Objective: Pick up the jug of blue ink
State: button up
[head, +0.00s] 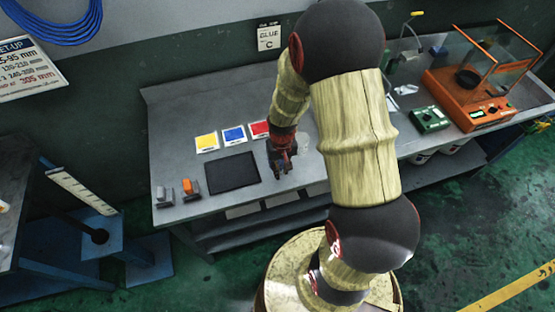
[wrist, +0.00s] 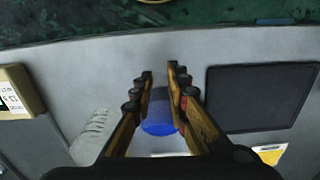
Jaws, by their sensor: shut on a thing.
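My gripper (head: 283,160) is low over the grey bench, just right of the dark mat, in the head view. In the wrist view its two fingers (wrist: 160,73) stand a little apart, with a round blue thing between them, which I take to be the jug of blue ink (wrist: 158,123). The gripper is shut on it. Only part of the blue shows; the fingers and palm cover the rest, so I cannot tell whether it touches the bench. In the head view my gripper and arm hide the jug.
A dark mat (head: 232,172) lies left of my gripper, with yellow (head: 206,142), blue (head: 233,134) and red (head: 259,129) cards behind it. A green device (head: 430,119) and an orange machine (head: 472,101) stand at the right. A beige box (wrist: 20,91) shows in the wrist view.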

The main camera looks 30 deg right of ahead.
grip_shut()
jog(key=shift+r, duration=0.15)
dwell(0.5)
